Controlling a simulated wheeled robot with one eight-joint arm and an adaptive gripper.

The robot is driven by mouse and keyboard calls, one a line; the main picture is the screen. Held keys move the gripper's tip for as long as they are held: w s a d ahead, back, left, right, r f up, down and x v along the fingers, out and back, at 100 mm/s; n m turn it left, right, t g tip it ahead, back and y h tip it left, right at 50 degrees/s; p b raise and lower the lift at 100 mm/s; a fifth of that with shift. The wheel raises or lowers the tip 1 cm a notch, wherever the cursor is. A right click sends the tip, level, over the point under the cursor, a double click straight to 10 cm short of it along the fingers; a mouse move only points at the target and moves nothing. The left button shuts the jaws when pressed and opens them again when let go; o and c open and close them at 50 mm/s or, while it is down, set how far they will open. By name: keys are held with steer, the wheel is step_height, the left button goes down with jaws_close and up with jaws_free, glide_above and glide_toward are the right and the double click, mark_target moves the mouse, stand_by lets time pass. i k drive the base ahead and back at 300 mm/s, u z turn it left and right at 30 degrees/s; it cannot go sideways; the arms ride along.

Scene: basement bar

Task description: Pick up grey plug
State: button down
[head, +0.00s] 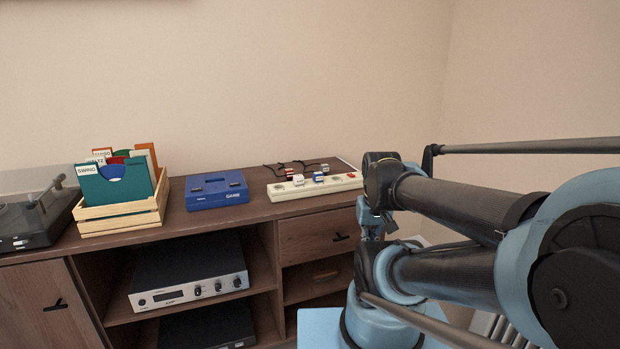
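Several small plugs show on and behind a cream power strip (345,182) at the right end of the wooden cabinet top. A pale plug (298,180) and a white and blue plug (318,177) sit on the strip. A red and white plug (288,173) and another pale plug (325,168) lie behind it, near dark cords. They are too small to tell which is the grey plug. My gripper (371,227) hangs at the cabinet's right front, below and right of the strip, apart from the plugs. Its fingers are small and partly hidden by my arm.
A blue device (217,191) stands left of the strip. Further left are a wooden crate (122,217) of record sleeves and a turntable (35,215). A silver amplifier (188,275) sits on the open shelf below. Drawers (318,238) are under the strip. A wall stands behind.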

mark_target(324, 168)
steer(key=k, duration=1.2)
steer(key=z, duration=0.6)
steer(key=i, duration=1.75)
steer(key=u, duration=0.15)
